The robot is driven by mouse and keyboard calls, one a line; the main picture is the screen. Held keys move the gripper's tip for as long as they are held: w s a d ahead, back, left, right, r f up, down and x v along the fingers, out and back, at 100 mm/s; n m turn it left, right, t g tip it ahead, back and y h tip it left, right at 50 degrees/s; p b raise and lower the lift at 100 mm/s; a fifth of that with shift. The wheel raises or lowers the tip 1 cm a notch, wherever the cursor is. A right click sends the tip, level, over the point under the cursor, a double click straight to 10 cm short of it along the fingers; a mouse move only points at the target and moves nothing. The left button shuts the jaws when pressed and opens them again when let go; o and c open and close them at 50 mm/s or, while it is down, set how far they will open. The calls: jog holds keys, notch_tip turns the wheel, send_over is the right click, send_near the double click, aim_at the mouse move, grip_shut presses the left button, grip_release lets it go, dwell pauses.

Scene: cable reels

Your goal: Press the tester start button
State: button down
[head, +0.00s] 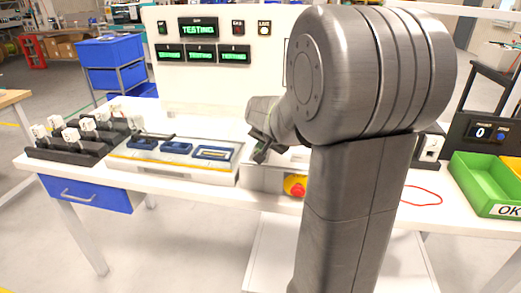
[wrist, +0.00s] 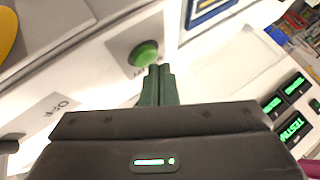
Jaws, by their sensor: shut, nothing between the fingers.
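The green start button (wrist: 143,53) shows in the wrist view on the white tester front, just beyond and left of my fingertips. My gripper (wrist: 160,70) is shut and empty, its dark green fingers together. A small gap shows between fingertips and button in the picture; depth is hard to judge. In the head view my gripper (head: 262,150) is over the tester's right end, and the button is not visible there. The tester's white panel (head: 225,85) carries a large display (head: 198,28) reading TESTING, and the smaller displays below it are also lit green.
A red stop knob on yellow (head: 296,185) is on the bench front below my gripper. Blue trays (head: 175,147) lie on the tester bed. A black rack with white plugs (head: 75,140) stands left. A green bin (head: 485,185) stands right. An OFF label (wrist: 60,103) shows near the button.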

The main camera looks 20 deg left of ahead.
jog(key=shift+r, duration=0.4)
jog(key=shift+r, duration=0.15)
notch_tip(320, 180, up, 5)
jog(key=p, duration=0.4)
dwell(0.7)
